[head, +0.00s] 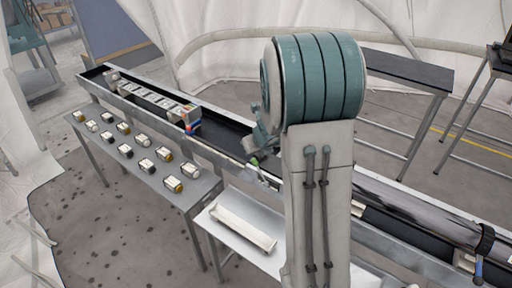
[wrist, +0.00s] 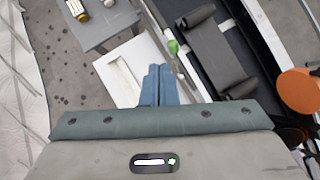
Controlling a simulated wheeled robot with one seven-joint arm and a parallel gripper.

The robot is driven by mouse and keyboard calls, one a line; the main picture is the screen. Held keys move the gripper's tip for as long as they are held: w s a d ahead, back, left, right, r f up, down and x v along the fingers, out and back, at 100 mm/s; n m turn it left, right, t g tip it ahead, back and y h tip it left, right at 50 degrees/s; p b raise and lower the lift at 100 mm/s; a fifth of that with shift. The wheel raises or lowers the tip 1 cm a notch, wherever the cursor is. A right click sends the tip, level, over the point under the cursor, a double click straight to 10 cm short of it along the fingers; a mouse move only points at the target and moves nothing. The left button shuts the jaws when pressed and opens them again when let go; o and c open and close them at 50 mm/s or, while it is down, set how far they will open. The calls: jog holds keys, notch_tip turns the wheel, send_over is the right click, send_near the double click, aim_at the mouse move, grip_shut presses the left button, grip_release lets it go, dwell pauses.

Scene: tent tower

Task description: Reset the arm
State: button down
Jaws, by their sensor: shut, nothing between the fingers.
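My gripper (wrist: 158,84) shows in the wrist view with its two blue fingers side by side and touching, nothing between them. It hangs above the edge of a white table and the conveyor. In the head view my large arm link stands in front at centre right and hides most of the wrist; the fingers cannot be made out there.
A long conveyor (head: 232,131) runs diagonally, with a row of boxes (head: 150,96) at its far end. A grey table (head: 193,195) holds several small bottles or jars. A white table (head: 217,239) bears a shallow white tray (head: 243,228). A dark table (head: 405,68) stands behind.

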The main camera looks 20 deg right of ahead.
dwell(0.3)
jog(key=s+a+r+n+g+y+b, duration=0.1)
jog(key=s+a+r+n+b, duration=0.15)
jog(key=s+a+n, duration=0.5)
jog(key=s+a+r+n+y+b, duration=0.15)
jog(key=s+a+r+n, duration=0.3)
jog(key=n, duration=0.65)
jog(key=s+d+f+n+g+h+b, duration=0.1)
jog(key=s+d+n+g+h+b, duration=0.1)
jog(key=s+n, duration=1.4)
jog(key=shift+s+f+g+h, duration=0.25)
jog(key=shift+g+h, duration=0.05)
jog(key=shift+h, duration=0.05)
jog(key=shift+d, duration=0.1)
